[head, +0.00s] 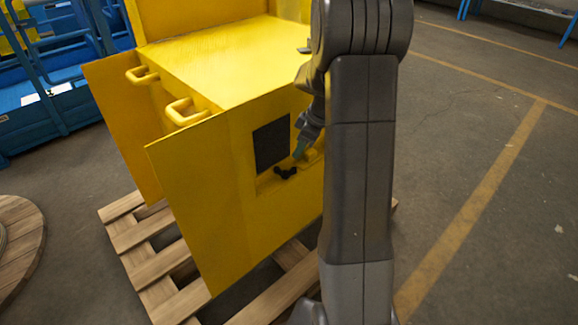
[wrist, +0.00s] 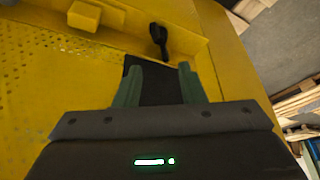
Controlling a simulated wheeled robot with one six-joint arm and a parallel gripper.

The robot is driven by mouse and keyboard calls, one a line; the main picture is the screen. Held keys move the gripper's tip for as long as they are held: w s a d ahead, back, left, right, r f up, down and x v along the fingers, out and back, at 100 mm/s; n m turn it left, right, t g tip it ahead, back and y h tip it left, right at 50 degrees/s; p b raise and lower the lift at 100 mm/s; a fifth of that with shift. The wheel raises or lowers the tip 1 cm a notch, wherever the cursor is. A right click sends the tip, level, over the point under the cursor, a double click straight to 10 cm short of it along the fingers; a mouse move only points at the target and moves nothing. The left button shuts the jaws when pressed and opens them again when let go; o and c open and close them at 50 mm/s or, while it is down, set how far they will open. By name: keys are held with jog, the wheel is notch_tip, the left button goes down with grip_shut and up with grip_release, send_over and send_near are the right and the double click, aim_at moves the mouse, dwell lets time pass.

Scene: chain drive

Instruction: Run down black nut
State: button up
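A black part with winged lobes (head: 286,173), likely the black nut, sits at a small ledge on the yellow machine's side, below a dark square panel (head: 271,145). In the wrist view the black nut (wrist: 158,38) shows beyond my fingertips, against the yellow ledge. My gripper (wrist: 159,68) has two green fingers spread apart with nothing held between them. The dark panel (wrist: 157,85) shows behind the gap. In the head view my gripper (head: 300,152) is close to the nut, partly hidden by my arm. Any thread or stud under the nut cannot be made out.
The yellow machine (head: 215,65) stands on a wooden pallet (head: 135,225), with open door panels and two yellow handles (head: 183,112). A yellow block (wrist: 84,15) sits on the ledge in the wrist view.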

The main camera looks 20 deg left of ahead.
aim_at(285, 171)
jog(key=b+x, duration=0.1)
jog(key=x, duration=0.9)
jog(key=shift+r, duration=0.1)
jog(key=shift+c, duration=0.3)
